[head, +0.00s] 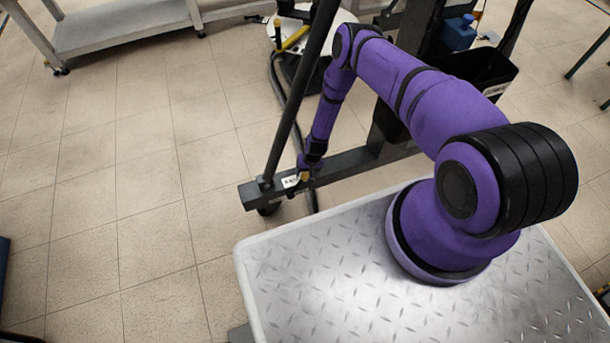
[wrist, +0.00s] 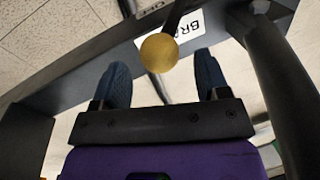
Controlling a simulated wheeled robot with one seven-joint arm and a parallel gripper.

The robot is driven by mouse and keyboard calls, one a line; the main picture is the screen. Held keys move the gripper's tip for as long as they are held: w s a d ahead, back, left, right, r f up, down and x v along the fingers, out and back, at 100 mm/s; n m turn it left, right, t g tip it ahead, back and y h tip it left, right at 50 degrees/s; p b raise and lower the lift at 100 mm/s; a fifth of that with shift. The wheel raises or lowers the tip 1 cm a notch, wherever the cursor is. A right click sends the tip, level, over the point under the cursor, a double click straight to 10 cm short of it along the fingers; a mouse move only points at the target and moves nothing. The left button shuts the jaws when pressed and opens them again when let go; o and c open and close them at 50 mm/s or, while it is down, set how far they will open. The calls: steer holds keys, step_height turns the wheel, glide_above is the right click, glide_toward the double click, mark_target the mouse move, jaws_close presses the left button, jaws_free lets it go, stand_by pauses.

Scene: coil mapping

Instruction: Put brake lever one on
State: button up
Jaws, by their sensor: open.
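The brake lever shows in the wrist view as a yellow ball knob (wrist: 160,53) on a dark stem. The stem rises by the dark beam, in front of a white label (wrist: 190,32) whose letters begin "BR". The knob lies between my two blue fingertips in the picture; neither finger visibly touches it. My gripper (wrist: 161,64) is open and empty. In the head view my gripper (head: 309,168) points down at the beam's left end, and the knob (head: 303,177) shows small beside the white label (head: 290,181). The lever's base is hidden.
The dark base beam (head: 340,165) lies low above the tiled floor. A slanted dark post (head: 300,100) rises from it, left of my arm. A black bin (head: 485,75) stands behind my arm. A yellow handle (head: 295,38) shows farther back.

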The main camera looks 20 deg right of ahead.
mark_target(298, 185)
steer(key=shift+a+f, duration=0.2)
steer(key=shift+f, duration=0.65)
steer(key=shift+a+f, duration=0.15)
steer(key=shift+f, duration=0.65)
